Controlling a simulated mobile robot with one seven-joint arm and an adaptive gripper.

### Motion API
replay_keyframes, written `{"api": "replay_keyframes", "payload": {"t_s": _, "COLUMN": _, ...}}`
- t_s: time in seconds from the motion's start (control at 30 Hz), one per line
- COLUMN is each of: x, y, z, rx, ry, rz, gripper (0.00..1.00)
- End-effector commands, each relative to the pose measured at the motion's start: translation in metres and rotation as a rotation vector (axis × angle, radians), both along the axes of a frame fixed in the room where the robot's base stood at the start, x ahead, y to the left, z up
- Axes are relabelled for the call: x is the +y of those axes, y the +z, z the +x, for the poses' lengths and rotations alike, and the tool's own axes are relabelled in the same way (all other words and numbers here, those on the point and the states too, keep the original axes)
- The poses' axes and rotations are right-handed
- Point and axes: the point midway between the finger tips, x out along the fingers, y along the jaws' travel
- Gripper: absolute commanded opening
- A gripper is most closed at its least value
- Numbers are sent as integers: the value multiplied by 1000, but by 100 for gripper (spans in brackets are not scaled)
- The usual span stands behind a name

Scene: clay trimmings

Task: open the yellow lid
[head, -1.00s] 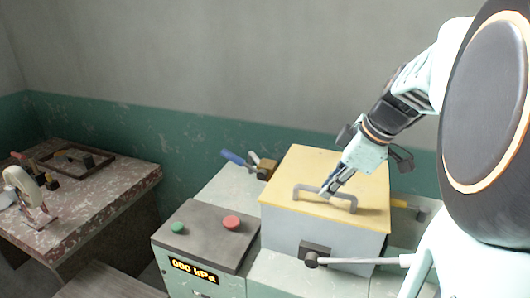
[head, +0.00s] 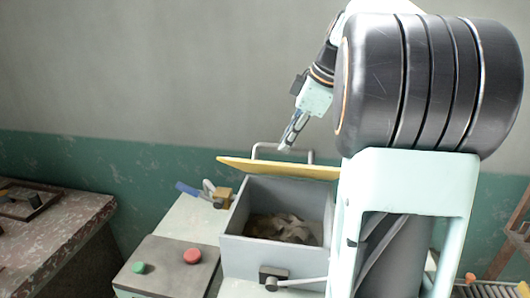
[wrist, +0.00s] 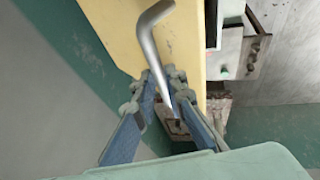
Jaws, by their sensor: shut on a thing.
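The yellow lid (head: 285,166) is tilted up off the grey box (head: 275,255), held up above its back part. Clay trimmings (head: 285,228) show inside the open box. My gripper (head: 285,147) is shut on the lid's grey bar handle (head: 262,146), above the lid. In the wrist view the yellow lid (wrist: 115,35) fills the upper middle, and my gripper (wrist: 160,92) has its fingers around the bent handle (wrist: 148,45). My arm hides the right end of the lid and the box's right side.
A control panel with a green button (head: 139,267) and a red button (head: 192,256) stands at the box's left. A blue-handled tool (head: 188,189) lies behind it. A lever (head: 295,283) crosses the box front. A stained table (head: 62,235) stands at left; a rack (head: 505,245) at right.

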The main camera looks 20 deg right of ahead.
Motion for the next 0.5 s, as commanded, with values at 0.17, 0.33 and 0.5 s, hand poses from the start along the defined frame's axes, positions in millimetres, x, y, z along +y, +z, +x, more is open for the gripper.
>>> {"api": "replay_keyframes", "payload": {"t_s": 0.17, "x": -18, "y": 14, "z": 23, "rx": -1, "ry": -6, "rz": -6, "gripper": 0}}
{"api": "replay_keyframes", "payload": {"t_s": 0.33, "x": -30, "y": 25, "z": 39, "rx": 2, "ry": -7, "rz": -6, "gripper": 0}}
{"api": "replay_keyframes", "payload": {"t_s": 0.5, "x": -39, "y": 33, "z": 53, "rx": 3, "ry": -7, "rz": -6, "gripper": 0}}
